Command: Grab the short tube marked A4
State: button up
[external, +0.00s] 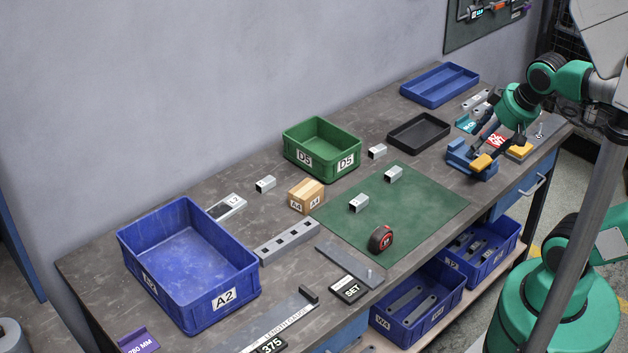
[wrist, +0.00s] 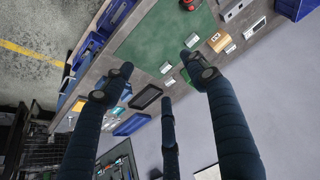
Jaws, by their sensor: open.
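Several short square silver tubes lie on the workbench in the external view. One tube (external: 358,203) and another tube (external: 393,174) are on the green mat (external: 430,207). A third tube (external: 377,151) lies just behind the mat, and one more (external: 265,184) lies farther left. I cannot read a mark on any tube. The legible A4 label is on a small cardboard box (external: 306,196) beside the mat's left edge. My gripper (external: 483,143) is over the bench's right part, apart from all the tubes. In the wrist view its dark fingers (wrist: 158,88) are spread and empty.
A green bin D5 (external: 321,148) stands behind the mat, a big blue bin A2 (external: 188,262) at left. A black tray (external: 419,133), a blue tray (external: 440,85) and a blue vise (external: 470,160) are at right. A tape measure (external: 381,239) sits on the mat's front.

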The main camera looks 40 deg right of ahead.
jog(key=w+a+r+m+g+p, duration=0.1)
jog(key=w+a+r+m+p, duration=0.2)
jog(key=w, duration=0.6)
jog(key=w+r+m+g+p, duration=0.1)
jog(key=w+r+p, duration=0.1)
jog(key=w+r, duration=0.5)
jog(key=m+g+p, duration=0.4)
jog(key=m+p, duration=0.9)
jog(key=p, duration=0.2)
send_over(267, 182)
notch_tip(267, 182, down, 30)
jog(key=shift+f, duration=4.2)
